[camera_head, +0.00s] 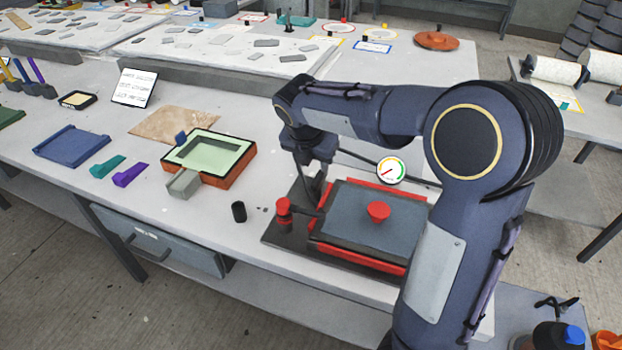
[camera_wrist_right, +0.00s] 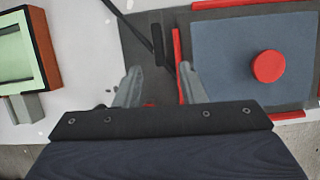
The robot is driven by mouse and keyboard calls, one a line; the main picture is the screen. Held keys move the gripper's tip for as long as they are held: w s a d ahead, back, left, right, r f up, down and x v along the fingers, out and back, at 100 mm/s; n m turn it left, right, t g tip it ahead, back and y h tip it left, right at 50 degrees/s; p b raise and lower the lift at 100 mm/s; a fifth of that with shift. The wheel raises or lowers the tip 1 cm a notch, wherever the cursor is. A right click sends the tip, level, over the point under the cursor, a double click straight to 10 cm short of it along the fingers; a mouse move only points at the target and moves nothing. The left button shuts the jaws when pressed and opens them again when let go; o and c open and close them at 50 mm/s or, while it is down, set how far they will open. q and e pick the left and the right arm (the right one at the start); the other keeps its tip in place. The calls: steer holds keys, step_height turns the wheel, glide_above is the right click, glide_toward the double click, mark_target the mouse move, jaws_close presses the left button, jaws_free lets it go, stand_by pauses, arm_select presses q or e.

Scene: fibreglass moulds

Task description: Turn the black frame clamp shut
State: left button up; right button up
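The mould frame has red edges (camera_head: 350,258) and a dark grey panel (camera_head: 345,215) with a red knob (camera_head: 378,211); the panel also shows in the right wrist view (camera_wrist_right: 222,60). An upright black bar (camera_wrist_right: 158,45), seemingly the black clamp, stands beside the frame's left edge, just beyond my fingertips. A red-topped clamp (camera_head: 283,206) with a dark arm reaching to the frame stands at the near left corner. My right gripper (camera_wrist_right: 160,70) points down over the base plate, fingers apart, with nothing seen held. The arm hides part of the frame. My left gripper is out of view.
A round gauge (camera_head: 390,170) stands behind the frame, with a dark hose near it. A green-lined orange mould (camera_head: 236,167) and a small black cup (camera_head: 239,211) are to the left.

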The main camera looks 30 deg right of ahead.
mark_target(318, 177)
steer(key=shift+w+d+f+n, duration=0.2)
steer(key=shift+w+f+n, duration=0.2)
steer(key=shift+f, duration=0.1)
steer(key=x, duration=0.6)
steer(key=shift+d+f, duration=0.2)
steer(key=shift+f, duration=0.15)
jaws_close()
